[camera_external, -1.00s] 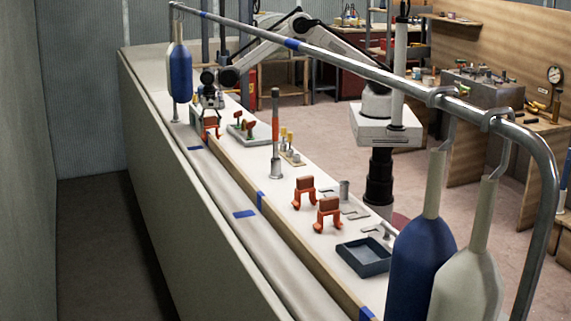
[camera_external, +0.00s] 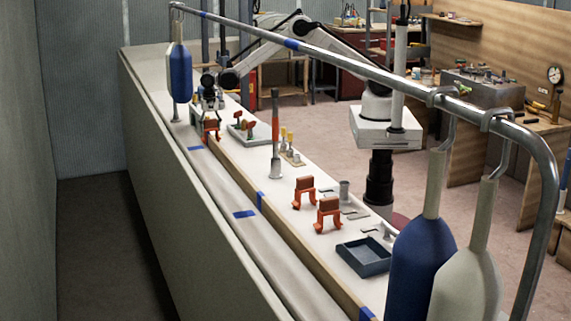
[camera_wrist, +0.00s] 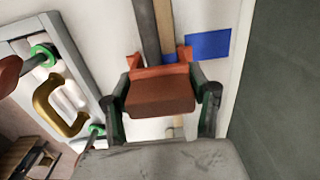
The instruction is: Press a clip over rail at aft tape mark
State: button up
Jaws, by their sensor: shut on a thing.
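My gripper (camera_wrist: 163,105) is shut on an orange clip (camera_wrist: 160,92), with one green-edged finger on each side of it. In the external view the held clip (camera_external: 211,127) is at the far end of the deck, under my gripper (camera_external: 209,105). The wooden rail (camera_external: 231,165) runs along the deck edge; in the wrist view the rail (camera_wrist: 166,22) passes under the clip beside a blue tape mark (camera_wrist: 169,58). Whether the clip's legs are seated on the rail is hidden. Two more orange clips (camera_external: 304,191) (camera_external: 328,214) stand upright on the deck.
A metal tube rail (camera_external: 350,72) arches above the deck, with fenders (camera_external: 420,255) hanging at the near end and another (camera_external: 180,75) near my arm.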

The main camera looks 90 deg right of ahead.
jog(key=shift+f+b, duration=0.35)
jog(key=shift+f, duration=0.15)
jog(key=o, duration=1.4)
jog(key=shift+c, duration=0.2)
notch_tip(320, 180, up, 12)
jog(key=shift+s+r, duration=0.1)
jog(key=s+r+n+t, duration=0.3)
jog(key=s+r+n, duration=0.3)
jog(key=s+r, duration=1.45)
jog(key=s+f+n+t, duration=0.2)
jog(key=s+f+n, duration=0.1)
jog(key=s, duration=1)
jog(key=s+f+n+t, duration=0.2)
jog(key=s+n, duration=0.2)
jog(key=s, duration=0.9)
jog(key=shift+f, duration=0.4)
